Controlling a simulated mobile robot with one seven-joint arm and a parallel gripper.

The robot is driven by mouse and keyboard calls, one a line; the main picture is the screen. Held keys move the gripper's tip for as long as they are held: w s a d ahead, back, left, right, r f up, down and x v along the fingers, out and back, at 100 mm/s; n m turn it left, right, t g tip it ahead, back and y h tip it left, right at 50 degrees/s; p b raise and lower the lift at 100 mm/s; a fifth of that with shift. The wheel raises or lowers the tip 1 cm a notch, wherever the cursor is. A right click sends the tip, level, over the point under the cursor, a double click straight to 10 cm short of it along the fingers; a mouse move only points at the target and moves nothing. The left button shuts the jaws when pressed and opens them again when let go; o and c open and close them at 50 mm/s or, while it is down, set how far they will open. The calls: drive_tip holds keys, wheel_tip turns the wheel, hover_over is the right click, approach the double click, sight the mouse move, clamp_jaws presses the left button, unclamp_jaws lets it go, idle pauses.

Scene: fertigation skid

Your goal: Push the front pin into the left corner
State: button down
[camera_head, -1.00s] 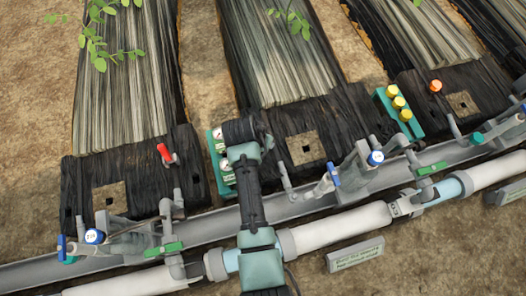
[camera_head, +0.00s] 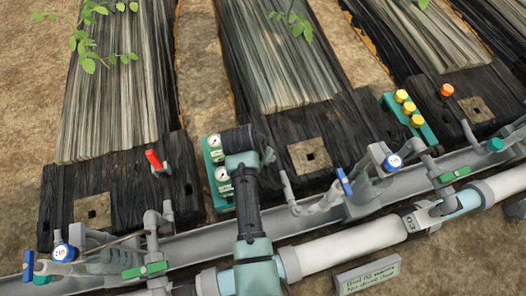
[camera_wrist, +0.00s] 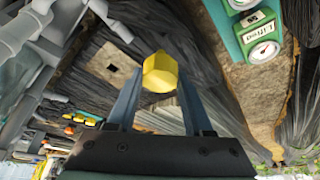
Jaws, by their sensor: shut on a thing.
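My gripper (camera_wrist: 158,108) is shut on a yellow faceted knob or pin head (camera_wrist: 160,72) in the wrist view. Its two grey fingers lie on either side of it, and whatever is below the head is hidden. Past it lie the black slab's grooved surface and a tan square block with a dark hole (camera_wrist: 113,65). In the head view, my arm hides the gripper and the yellow piece. The middle tan block (camera_head: 309,155) is right of my wrist. I cannot tell whether the held piece touches the slab.
A green panel with gauges (camera_head: 218,172) stands left of my wrist; it also shows in the wrist view (camera_wrist: 252,30). A green rack (camera_head: 428,132) holds yellow knobs (camera_head: 409,108). Grey pipes with blue-handled valves (camera_head: 343,181) cross in front.

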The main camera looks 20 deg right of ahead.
drive_tip(key=shift+f+b, duration=2.65)
drive_tip(key=shift+f, duration=0.05)
drive_tip(key=shift+f+b, duration=0.65)
drive_tip(key=shift+f, duration=0.5)
drive_tip(key=shift+f, duration=0.2)
drive_tip(key=shift+f, duration=0.4)
drive_tip(key=shift+c, duration=1.1)
unclamp_jaws()
wheel_tip(320, 180, up, 8)
drive_tip(key=p, duration=0.8)
drive_tip(key=shift+r, duration=0.1)
